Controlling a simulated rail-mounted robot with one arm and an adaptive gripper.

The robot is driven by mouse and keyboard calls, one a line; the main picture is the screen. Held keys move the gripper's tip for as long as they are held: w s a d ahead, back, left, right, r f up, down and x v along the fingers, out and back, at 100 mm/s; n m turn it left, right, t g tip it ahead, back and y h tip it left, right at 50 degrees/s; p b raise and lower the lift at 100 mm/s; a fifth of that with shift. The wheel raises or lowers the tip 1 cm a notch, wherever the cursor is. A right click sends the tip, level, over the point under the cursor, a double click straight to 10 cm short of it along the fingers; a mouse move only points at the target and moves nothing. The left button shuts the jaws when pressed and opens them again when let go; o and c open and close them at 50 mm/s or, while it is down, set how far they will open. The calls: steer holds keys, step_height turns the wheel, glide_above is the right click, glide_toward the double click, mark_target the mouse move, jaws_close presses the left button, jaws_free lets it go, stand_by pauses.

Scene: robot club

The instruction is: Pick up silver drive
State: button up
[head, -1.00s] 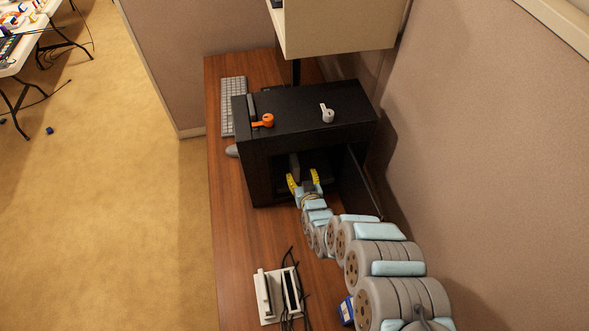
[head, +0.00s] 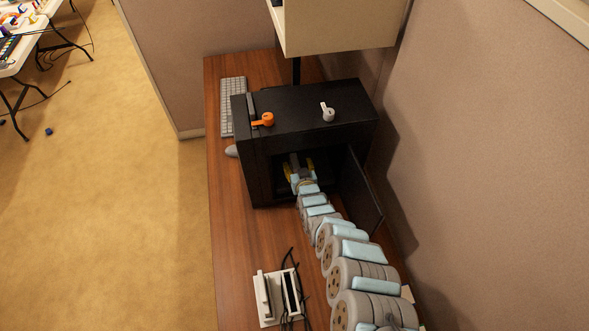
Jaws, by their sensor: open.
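My gripper (head: 298,170) is inside the open front of a black case (head: 340,98), its yellow fingertips apart and in shadow. A grey upright shape (head: 294,159) shows in the case between or just beyond the fingertips. It may be the silver drive, but shadow and the gripper hide most of it. I cannot tell whether the fingers touch it.
The case's door (head: 362,190) hangs open to the right of my arm. An orange piece (head: 263,120) and a grey piece (head: 327,112) lie on the case. A white double-slot holder (head: 267,312) with black cables stands on the wooden desk (head: 232,240). A keyboard (head: 232,105) and a mouse (head: 232,151) lie left of the case.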

mark_target(293, 157)
steer(key=shift+w+a+f+b, duration=0.35)
steer(key=shift+w+f+b, duration=0.1)
steer(key=shift+w, duration=0.25)
steer(key=b+x, duration=0.2)
steer(key=shift+w+a+f, duration=0.15)
steer(key=shift+w+f, duration=0.05)
steer(key=shift+w, duration=0.05)
steer(key=shift+w+b, duration=0.55)
steer(key=shift+w, duration=0.05)
jaws_close()
